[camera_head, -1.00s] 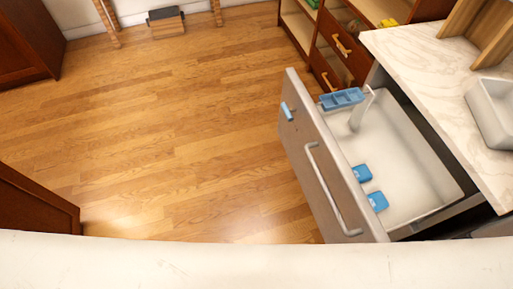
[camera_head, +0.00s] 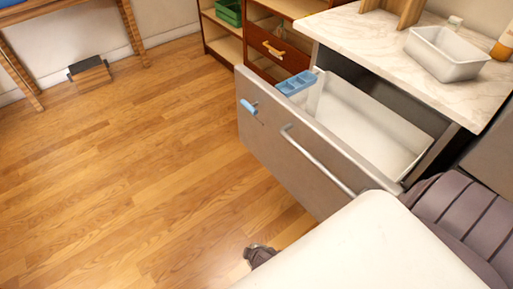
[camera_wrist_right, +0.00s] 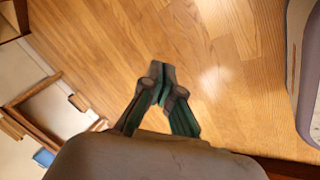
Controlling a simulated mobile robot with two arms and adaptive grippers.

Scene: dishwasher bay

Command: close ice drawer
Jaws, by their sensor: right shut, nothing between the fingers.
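The ice drawer (camera_head: 290,150) stands pulled out from under the counter in the head view. Its grey front panel has a long bar handle (camera_head: 318,160) and a small blue-ended piece (camera_head: 250,107). Inside are a white bin (camera_head: 365,125) and a blue divided tray (camera_head: 296,83) near the front's far end. My right gripper (camera_wrist_right: 161,82) shows in the right wrist view, shut and empty above the wood floor. In the head view a dark gripper-like tip (camera_head: 260,256) shows low beside my white body part; I cannot tell whose it is. No left gripper is identifiable.
A marble counter (camera_head: 385,30) with a white tub (camera_head: 446,55) is above the drawer. Shelves with a green box (camera_head: 229,12) stand beyond. The wood floor (camera_head: 130,170) left of the drawer is clear. A wooden-legged table (camera_head: 125,25) stands far left.

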